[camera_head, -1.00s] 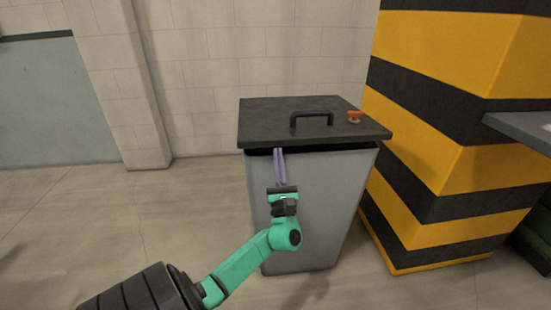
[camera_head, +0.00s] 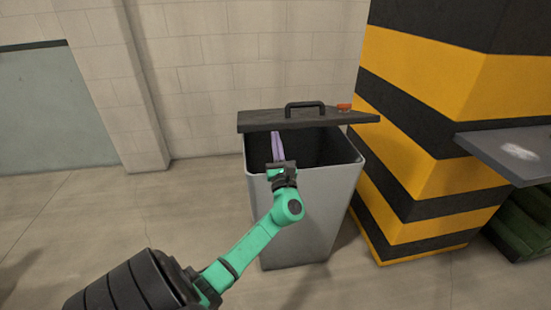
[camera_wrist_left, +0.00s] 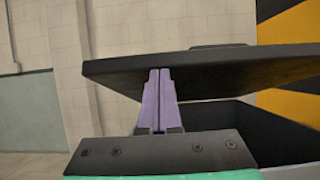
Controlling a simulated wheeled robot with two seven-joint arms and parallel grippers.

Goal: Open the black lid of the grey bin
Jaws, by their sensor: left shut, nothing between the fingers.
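The grey bin (camera_head: 312,205) stands on the floor ahead of me. Its black lid (camera_head: 265,122) is partly raised at the front, and the dark inside shows below it. A black handle is on top of the lid. My left gripper (camera_head: 277,138) is shut and empty, its purple fingers pointing up under the lid's front edge. In the left wrist view the shut fingers (camera_wrist_left: 159,90) reach up to the underside of the lid (camera_wrist_left: 200,75) and seem to touch it. My right gripper is not in view.
A yellow and black striped pillar (camera_head: 425,130) stands close on the right of the bin. A grey ledge (camera_head: 510,150) juts out at the far right. A small orange thing (camera_head: 344,107) sits on the lid. The floor on the left is clear.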

